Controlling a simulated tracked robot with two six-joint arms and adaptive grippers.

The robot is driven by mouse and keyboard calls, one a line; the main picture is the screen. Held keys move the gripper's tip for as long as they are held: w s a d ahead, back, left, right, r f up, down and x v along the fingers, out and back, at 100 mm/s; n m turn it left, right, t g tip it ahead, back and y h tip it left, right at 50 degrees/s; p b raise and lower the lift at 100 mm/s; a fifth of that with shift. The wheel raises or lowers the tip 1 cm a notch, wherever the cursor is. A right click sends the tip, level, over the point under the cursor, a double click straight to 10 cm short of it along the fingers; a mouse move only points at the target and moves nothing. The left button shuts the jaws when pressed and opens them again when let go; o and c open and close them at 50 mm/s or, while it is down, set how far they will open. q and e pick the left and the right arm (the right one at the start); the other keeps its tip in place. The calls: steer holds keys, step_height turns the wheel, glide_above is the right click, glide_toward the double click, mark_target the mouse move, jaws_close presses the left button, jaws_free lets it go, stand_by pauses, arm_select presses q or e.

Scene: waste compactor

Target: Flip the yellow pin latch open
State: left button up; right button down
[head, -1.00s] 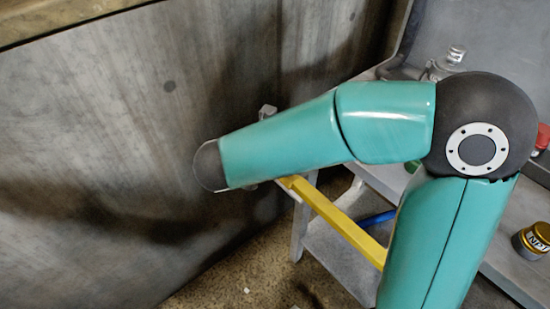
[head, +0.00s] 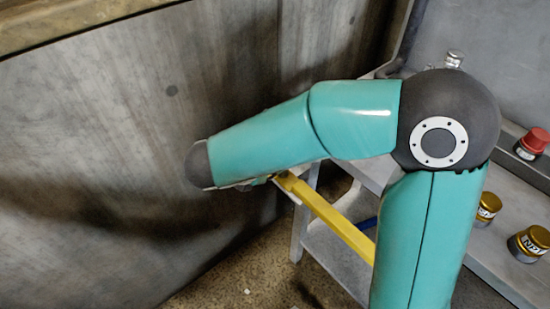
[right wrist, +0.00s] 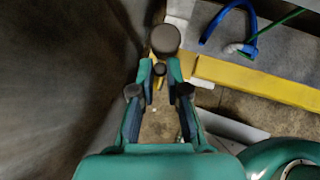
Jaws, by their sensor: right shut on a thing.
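In the right wrist view my right gripper (right wrist: 160,74) has its teal fingers closed around a small dark pin end with a bit of yellow below it. I take this to be the yellow pin latch (right wrist: 159,84), though most of it is hidden between the fingers. A larger dark round knob (right wrist: 165,38) stands just beyond the fingertips. In the head view my right arm crosses in front of the metal panel and hides its gripper. The left gripper is not in view.
A yellow bar (head: 335,224) runs from the large grey metal panel (head: 130,110) towards the grey bench (head: 512,262). It also shows in the wrist view (right wrist: 265,82). Two gold cans (head: 530,243) and a red-capped can (head: 532,143) stand on the bench. A blue hose (right wrist: 228,25) is nearby.

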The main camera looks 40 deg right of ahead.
steer(key=m+g+p, duration=0.4)
steer(key=m+p, duration=0.1)
steer(key=m+g+p, duration=0.2)
steer(key=shift+w+a+r+m, duration=0.2)
steer(key=shift+a+m, duration=0.1)
steer(key=shift+m, duration=0.1)
steer(key=shift+f+m+g+y+p, duration=0.1)
steer(key=shift+m+g+y+p, duration=0.2)
steer(key=shift+m+g+p, duration=0.7)
steer(key=shift+w+a+f+m+g+y+p, duration=0.1)
steer(key=shift+m+g+y+p, duration=0.25)
steer(key=shift+m, duration=0.3)
steer(key=shift+f+m+g+y+p, duration=0.15)
steer(key=shift+m+g+p, duration=0.1)
steer(key=shift+m+p, duration=0.3)
steer(key=c, duration=1.2)
jaws_free()
steer(key=shift+r, duration=0.1)
steer(key=v, duration=0.8)
